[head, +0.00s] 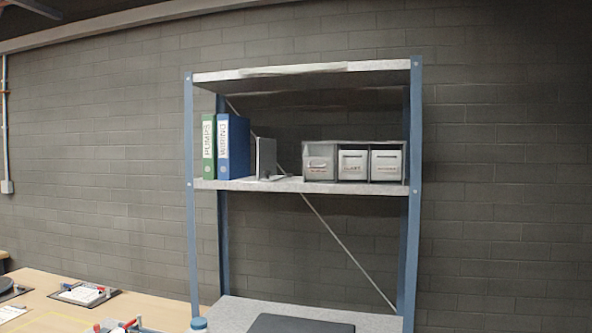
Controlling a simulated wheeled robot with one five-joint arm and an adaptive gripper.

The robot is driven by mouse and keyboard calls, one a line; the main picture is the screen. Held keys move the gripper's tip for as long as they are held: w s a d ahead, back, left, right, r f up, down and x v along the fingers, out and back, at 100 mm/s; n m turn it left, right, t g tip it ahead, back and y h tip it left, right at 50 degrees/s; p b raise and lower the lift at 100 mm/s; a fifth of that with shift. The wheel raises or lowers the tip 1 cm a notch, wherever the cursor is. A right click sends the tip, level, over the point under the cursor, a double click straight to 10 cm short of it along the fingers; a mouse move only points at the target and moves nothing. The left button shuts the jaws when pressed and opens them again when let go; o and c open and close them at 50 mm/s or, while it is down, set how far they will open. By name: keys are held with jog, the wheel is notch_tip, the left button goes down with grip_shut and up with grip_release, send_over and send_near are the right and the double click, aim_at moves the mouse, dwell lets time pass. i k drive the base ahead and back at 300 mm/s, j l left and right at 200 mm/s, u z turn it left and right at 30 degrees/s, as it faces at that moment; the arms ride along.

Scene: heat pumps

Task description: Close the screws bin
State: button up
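A grey bin unit (342,145) stands on the upper shelf, toward its right side, with three bins side by side. The left bin (320,172) looks different from the other two: its front is greyer and a gap shows above it, so it seems to stand open. The middle bin (353,165) and the right bin (387,164) have pale fronts flush in the unit and look shut. The labels are too small to read surely, so I cannot confirm which bin holds screws. My gripper is not in view.
A green binder (208,148) and a blue binder (234,147) stand left of the bins, beside a grey bookend (266,158). Blue posts (414,200) flank the shelf. A dark flat object (300,324) lies below. A wooden table (150,309) is at lower left.

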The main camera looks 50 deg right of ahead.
aim_at(319, 164)
jog(key=i+j+z, duration=0.15)
jog(key=i, duration=0.35)
jog(key=i+j+z, duration=0.15)
jog(key=i+j, duration=0.25)
jog(key=i+l+z, duration=0.1)
jog(key=i, duration=0.2)
jog(key=i+l+z, duration=0.1)
jog(key=i, duration=0.25)
